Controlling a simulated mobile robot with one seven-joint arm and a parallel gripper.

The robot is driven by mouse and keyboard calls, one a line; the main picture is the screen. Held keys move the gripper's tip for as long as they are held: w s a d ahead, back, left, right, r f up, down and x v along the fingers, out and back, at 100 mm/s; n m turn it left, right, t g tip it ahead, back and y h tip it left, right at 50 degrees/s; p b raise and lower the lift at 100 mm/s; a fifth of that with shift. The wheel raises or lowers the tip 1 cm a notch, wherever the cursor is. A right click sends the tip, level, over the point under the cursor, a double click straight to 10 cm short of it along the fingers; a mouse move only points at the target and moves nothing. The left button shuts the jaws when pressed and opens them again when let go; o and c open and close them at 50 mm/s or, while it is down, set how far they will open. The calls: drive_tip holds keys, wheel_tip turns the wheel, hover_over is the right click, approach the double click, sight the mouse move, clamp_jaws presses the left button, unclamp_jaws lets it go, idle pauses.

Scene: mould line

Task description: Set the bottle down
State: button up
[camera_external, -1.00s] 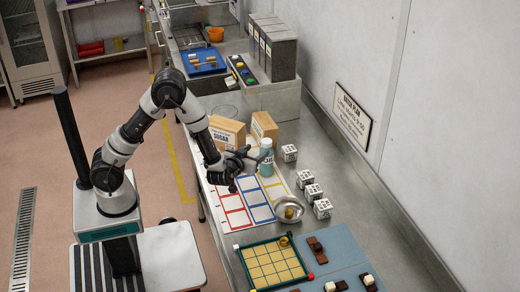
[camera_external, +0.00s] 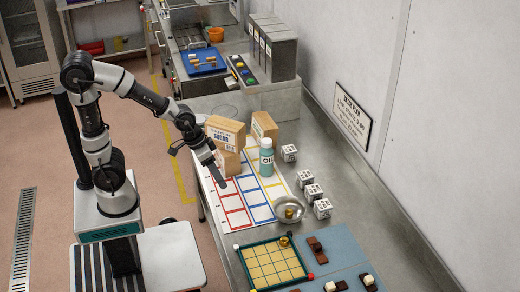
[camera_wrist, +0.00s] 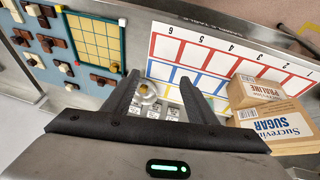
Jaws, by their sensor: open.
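The teal bottle (camera_external: 266,158), with a pale cap and a white label, stands upright at the far part of the white chart (camera_external: 212,190) with red, blue and yellow boxes. I cannot tell exactly which box is under it. My gripper (camera_external: 220,179) is open and empty, left of the bottle and apart from it, over the chart's red side. In the wrist view the open fingers (camera_wrist: 158,80) have nothing between them that they grip. The bottle does not show in the wrist view. The chart (camera_wrist: 159,47) does.
Cardboard boxes, one a sugar box (camera_external: 226,133), stand behind the chart; the sugar box (camera_wrist: 285,125) also shows in the wrist view. A metal bowl (camera_external: 289,209) and white printed cubes (camera_external: 313,192) lie right. A green-framed grid (camera_external: 272,266) is nearer.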

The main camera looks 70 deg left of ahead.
drive_tip(key=s+a+r+t+y, duration=0.1)
drive_tip(key=s+a+r, duration=0.3)
drive_tip(key=s+r, duration=0.6)
wheel_tip(320, 180, up, 2)
drive_tip(key=shift+a+r+m, duration=0.2)
drive_tip(key=shift+a+m, duration=0.15)
drive_tip(key=shift+m, duration=0.05)
drive_tip(key=shift+s+r+t, duration=0.15)
drive_tip(key=shift+r+t, duration=0.05)
drive_tip(key=shift+t, duration=0.1)
